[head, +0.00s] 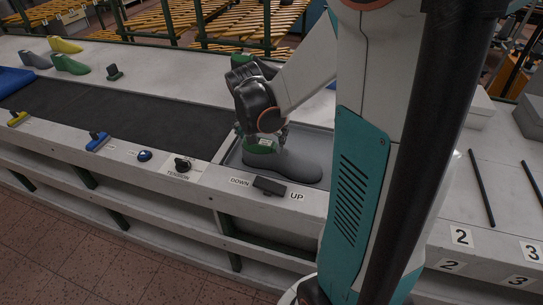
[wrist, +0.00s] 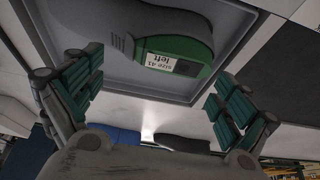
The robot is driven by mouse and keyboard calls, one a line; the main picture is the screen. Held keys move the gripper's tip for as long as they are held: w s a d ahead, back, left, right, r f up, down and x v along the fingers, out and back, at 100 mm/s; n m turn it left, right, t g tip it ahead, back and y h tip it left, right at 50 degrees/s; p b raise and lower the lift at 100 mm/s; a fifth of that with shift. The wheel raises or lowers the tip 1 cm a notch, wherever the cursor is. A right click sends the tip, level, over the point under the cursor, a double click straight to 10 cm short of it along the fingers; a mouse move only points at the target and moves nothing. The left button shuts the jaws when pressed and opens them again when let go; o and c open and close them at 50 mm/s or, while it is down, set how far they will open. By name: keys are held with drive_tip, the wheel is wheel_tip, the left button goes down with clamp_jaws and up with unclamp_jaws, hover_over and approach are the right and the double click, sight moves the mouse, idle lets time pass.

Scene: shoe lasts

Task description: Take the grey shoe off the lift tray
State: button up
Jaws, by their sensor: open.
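The grey shoe last (head: 284,165) lies on the lift tray (head: 234,159), its toe to the right in the head view. My gripper (head: 264,137) is over its green-topped heel end. Whether a finger touches the shoe cannot be told.
A DOWN/UP switch (head: 269,186) sits on the front ledge by the tray. A black belt (head: 110,112) runs to the left, with a tension knob (head: 182,164) and a blue button (head: 145,155) before it. Green lasts (head: 70,64) and a yellow last (head: 64,45) stand behind. Black rods (head: 481,188) lie at the right.

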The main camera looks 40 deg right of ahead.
sight(266, 144)
drive_tip(key=b+x, duration=0.2)
drive_tip(key=x, duration=0.3)
drive_tip(key=shift+w+d+r, duration=0.1)
drive_tip(key=shift+w+r, duration=0.05)
drive_tip(key=shift+w, duration=0.05)
drive_tip(key=shift+c, duration=0.2)
drive_tip(key=shift+s+r, duration=0.1)
drive_tip(key=c, duration=1.4)
drive_tip(key=shift+s, duration=0.25)
clamp_jaws()
